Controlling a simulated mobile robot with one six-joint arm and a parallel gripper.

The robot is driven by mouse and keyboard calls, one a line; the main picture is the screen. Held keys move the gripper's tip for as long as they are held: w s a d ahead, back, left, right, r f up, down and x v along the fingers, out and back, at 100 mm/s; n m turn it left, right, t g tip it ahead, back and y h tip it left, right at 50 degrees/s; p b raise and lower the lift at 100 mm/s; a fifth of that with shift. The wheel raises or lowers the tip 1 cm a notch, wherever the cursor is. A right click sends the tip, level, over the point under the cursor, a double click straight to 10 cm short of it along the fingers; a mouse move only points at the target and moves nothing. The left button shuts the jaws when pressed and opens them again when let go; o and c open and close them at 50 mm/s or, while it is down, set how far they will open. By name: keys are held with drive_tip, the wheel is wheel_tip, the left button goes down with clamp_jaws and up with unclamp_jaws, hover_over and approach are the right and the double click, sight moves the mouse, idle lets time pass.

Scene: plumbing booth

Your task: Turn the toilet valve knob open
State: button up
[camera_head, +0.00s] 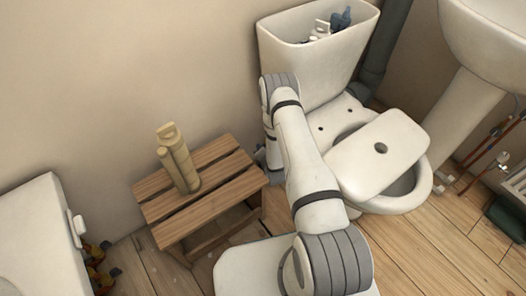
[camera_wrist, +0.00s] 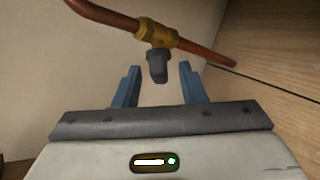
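In the wrist view, the valve is a brass fitting (camera_wrist: 155,32) on a copper pipe (camera_wrist: 108,17) running along the wall. Its dark grey knob (camera_wrist: 157,66) points down toward my gripper (camera_wrist: 158,80). My gripper is open, with one blue finger to each side of the knob. The knob appears centred between the fingertips, with visible gaps on both sides. I cannot tell whether the fingertips reach its depth. In the head view, the toilet (camera_head: 405,200) stands at the right, and my arm reaches down beside it. The valve and my gripper are largely hidden there behind my arm.
The open cistern (camera_head: 268,38) stands against the wall, and its lid (camera_head: 350,160) lies across the bowl. A wooden stool (camera_head: 232,190) with beige cylinders (camera_head: 180,165) is left of my arm. A sink (camera_head: 490,30) is at the right. Wooden floor (camera_head: 440,240) shows between the fixtures.

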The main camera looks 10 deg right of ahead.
wheel_tip(320, 180, up, 10)
drive_tip(key=p, duration=0.4)
idle(0.6)
